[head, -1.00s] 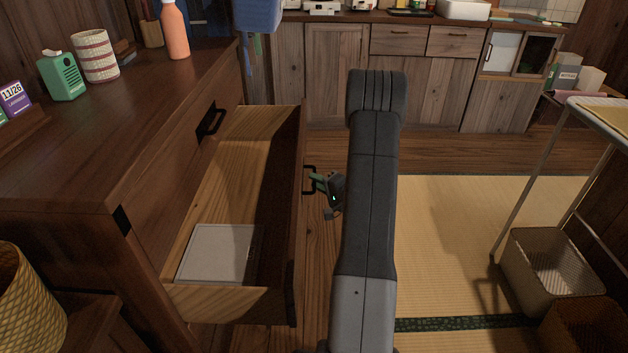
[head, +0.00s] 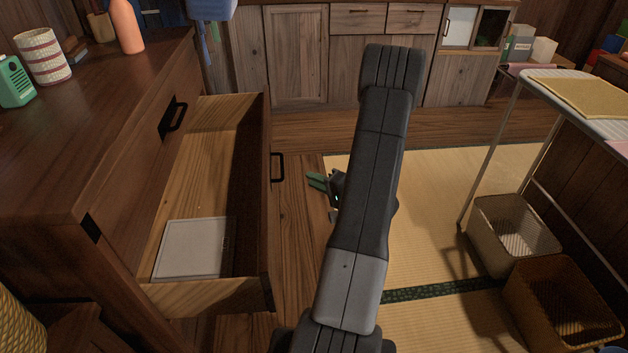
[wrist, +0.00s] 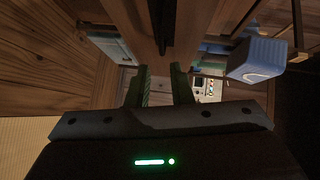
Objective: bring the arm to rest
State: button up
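My arm (head: 368,175) reaches forward over the floor, right of the open drawer, and hides part of my wrist. My gripper (head: 314,181) shows just left of the arm, with its green fingers pointing left. It is apart from the drawer's black handle (head: 278,167). In the wrist view my gripper's two fingers (wrist: 159,76) stand apart with nothing held between them. A dark bar, which looks like the handle (wrist: 163,28), lies ahead of them.
The wooden drawer (head: 215,297) is pulled out of the cabinet (head: 110,130) and holds a flat white item (head: 193,248). A rack (head: 487,150) stands at right above two baskets (head: 510,240) (head: 560,310). Tatami (head: 440,190) between is clear.

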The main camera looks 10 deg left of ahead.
aim_at(281, 165)
jog(key=b+x, duration=0.3)
jog(key=x, duration=1.1)
jog(key=shift+r, duration=0.1)
